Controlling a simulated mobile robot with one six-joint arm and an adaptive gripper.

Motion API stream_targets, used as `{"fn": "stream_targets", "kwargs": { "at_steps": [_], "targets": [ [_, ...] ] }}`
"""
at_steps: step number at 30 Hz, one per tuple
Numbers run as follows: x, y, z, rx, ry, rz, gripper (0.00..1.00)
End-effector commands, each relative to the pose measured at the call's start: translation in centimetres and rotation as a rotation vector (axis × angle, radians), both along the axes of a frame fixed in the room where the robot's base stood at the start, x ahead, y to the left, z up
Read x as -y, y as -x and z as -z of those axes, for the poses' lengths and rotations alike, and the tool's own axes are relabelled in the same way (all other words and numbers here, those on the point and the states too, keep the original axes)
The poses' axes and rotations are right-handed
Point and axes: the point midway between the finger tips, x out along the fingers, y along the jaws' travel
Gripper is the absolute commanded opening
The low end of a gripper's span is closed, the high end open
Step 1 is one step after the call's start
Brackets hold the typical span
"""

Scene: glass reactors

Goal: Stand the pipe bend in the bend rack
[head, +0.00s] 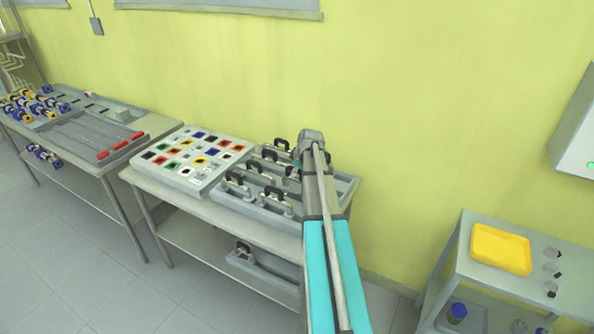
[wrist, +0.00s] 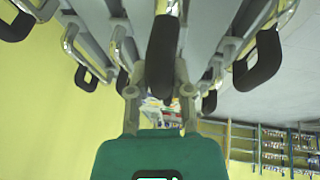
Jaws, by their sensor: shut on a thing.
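The bend rack (head: 342,186) is a grey tray on the middle table, holding several pipe bends (head: 237,178) with black curved ends and silvery metal legs. In the wrist view, my gripper (wrist: 158,82) has a finger on each side of one pipe bend (wrist: 162,50), shut on its black curved part. Its metal leg (wrist: 168,7) shows at the top edge. The rack's grey bars (wrist: 205,32) fill the top of that view; I cannot tell whether the held bend sits in them. In the head view, my arm hides the gripper's grip and part of the rack.
Other bends (wrist: 256,60) stand close on both sides of my gripper. A white board with coloured squares (head: 195,160) is left of the rack. One more bend (head: 245,250) lies on the lower shelf. A yellow tray (head: 501,249) sits on the right cart. The wall is close behind.

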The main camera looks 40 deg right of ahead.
Motion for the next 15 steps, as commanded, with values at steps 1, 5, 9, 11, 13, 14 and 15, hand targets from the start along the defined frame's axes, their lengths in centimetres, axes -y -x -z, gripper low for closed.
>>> {"fn": "stream_targets", "kwargs": {
  "at_steps": [1, 5, 9, 11, 13, 14, 15],
  "targets": [
    [0.0, 0.0, 0.4, 0.0, 0.0, 0.0, 0.0],
    [0.0, 0.0, 1.0, 0.0, 0.0, 0.0, 0.0],
    [0.0, 0.0, 1.6, 0.0, 0.0, 0.0, 0.0],
    [0.0, 0.0, 1.8, 0.0, 0.0, 0.0, 0.0],
    [0.0, 0.0, 2.1, 0.0, 0.0, 0.0, 0.0],
    [0.0, 0.0, 2.2, 0.0, 0.0, 0.0, 0.0],
    [0.0, 0.0, 2.4, 0.0, 0.0, 0.0, 0.0]
  ]
}}
